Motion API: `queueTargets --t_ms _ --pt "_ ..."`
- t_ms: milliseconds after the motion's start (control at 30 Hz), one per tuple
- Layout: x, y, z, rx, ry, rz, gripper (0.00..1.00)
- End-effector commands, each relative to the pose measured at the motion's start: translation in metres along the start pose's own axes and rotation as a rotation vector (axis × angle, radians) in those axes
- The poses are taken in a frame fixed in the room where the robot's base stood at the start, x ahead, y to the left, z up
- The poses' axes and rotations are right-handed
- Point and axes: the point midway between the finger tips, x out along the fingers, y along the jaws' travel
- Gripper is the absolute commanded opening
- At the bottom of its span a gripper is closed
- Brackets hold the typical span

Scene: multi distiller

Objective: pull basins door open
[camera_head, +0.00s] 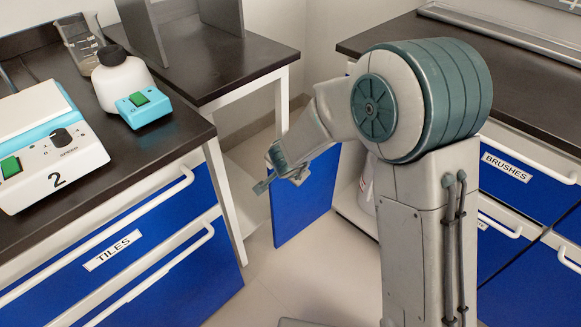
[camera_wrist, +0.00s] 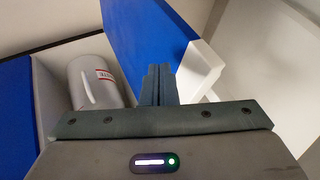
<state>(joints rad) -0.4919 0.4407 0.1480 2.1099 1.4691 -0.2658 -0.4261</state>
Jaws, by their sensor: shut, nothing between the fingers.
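A blue door panel (camera_head: 304,198) stands swung out from the corner cabinet in the head view, with an open gap at its right. No "basins" label shows on the face in view, so I cannot confirm its name. In the wrist view the same blue panel (camera_wrist: 150,38) has a white edge and stands just beyond my fingers. My gripper (camera_head: 266,180) is shut and empty, at the panel's left side in the head view. Its closed fingers (camera_wrist: 158,82) appear close to the panel's edge; whether they touch it I cannot tell.
A grey canister (camera_wrist: 92,85) with a red-and-white label stands inside the open cabinet. The left counter (camera_head: 115,170) carries devices above the TILES drawer (camera_head: 115,250). BRUSHES drawers (camera_head: 507,167) are at the right. Floor (camera_head: 275,285) between is clear.

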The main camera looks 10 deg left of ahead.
Motion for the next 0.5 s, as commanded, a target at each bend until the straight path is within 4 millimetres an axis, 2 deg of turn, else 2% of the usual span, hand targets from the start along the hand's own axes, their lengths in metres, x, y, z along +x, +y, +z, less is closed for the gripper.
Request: queueTargets --t_ms 500 --pt "-0.0032 -0.001 -0.0008 0.001 0.001 0.0 0.0"
